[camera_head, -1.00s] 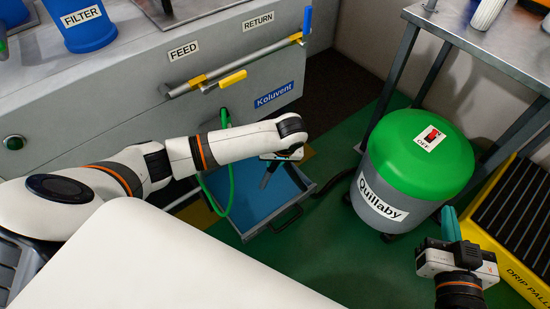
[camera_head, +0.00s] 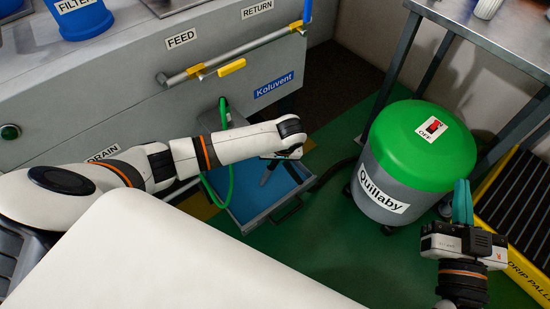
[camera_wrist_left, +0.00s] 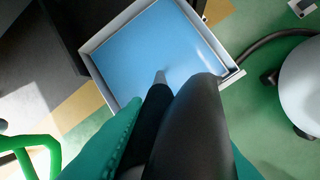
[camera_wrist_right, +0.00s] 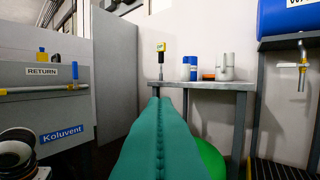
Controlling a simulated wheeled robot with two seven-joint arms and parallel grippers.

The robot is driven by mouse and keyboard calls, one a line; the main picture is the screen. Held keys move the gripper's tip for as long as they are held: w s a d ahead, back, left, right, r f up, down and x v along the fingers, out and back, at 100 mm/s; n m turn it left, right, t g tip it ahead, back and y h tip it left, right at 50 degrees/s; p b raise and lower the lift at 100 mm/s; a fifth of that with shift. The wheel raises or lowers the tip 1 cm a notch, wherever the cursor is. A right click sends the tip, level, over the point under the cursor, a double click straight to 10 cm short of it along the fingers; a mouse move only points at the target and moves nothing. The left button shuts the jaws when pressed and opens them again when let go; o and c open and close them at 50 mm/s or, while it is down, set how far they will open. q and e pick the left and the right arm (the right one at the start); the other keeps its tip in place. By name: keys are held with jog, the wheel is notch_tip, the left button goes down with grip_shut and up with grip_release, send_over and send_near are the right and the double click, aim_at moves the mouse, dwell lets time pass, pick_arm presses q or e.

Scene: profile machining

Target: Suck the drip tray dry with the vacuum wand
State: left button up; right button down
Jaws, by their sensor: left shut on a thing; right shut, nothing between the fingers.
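The drip tray (camera_head: 292,206) is a grey pan with blue liquid in it, pulled out below the machine. My left gripper (camera_head: 274,159) is above it, shut on the black vacuum wand (camera_head: 268,174). In the left wrist view the wand (camera_wrist_left: 190,120) points down into the tray, its tip over the blue liquid; I cannot tell if it touches. The vacuum (camera_head: 415,150) is a grey drum with a green lid, labelled Quillaby. A red switch (camera_head: 434,126) on its lid sits by the word OFF. My right gripper (camera_head: 462,202) is shut and empty, beside the vacuum at its lower right.
A dark hose (camera_head: 335,172) runs between tray and vacuum. A metal table (camera_head: 490,45) stands behind the vacuum, and a yellow drip pallet (camera_head: 520,265) is at the right. Green floor is clear in front.

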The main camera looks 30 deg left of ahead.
jog(key=shift+f, duration=0.1)
pick_arm(q)
jog(key=shift+s+d+p, duration=0.2)
jog(key=shift+d+p, duration=0.25)
jog(key=shift+s+d+p, duration=0.2)
jog(key=shift+d+p, duration=0.2)
jog(key=shift+d, duration=0.05)
pick_arm(e)
jog(key=f+g, duration=0.1)
jog(key=f, duration=0.1)
jog(key=f+g+h, duration=0.1)
jog(key=f, duration=0.1)
jog(key=s+d+f+g, duration=0.1)
jog(key=g, duration=0.1)
jog(key=shift+d+f+h, duration=0.1)
jog(key=shift+f+h, duration=0.2)
jog(key=shift+f, duration=0.1)
pick_arm(q)
jog(key=shift+a, duration=0.15)
pick_arm(e)
jog(key=shift+f, duration=0.1)
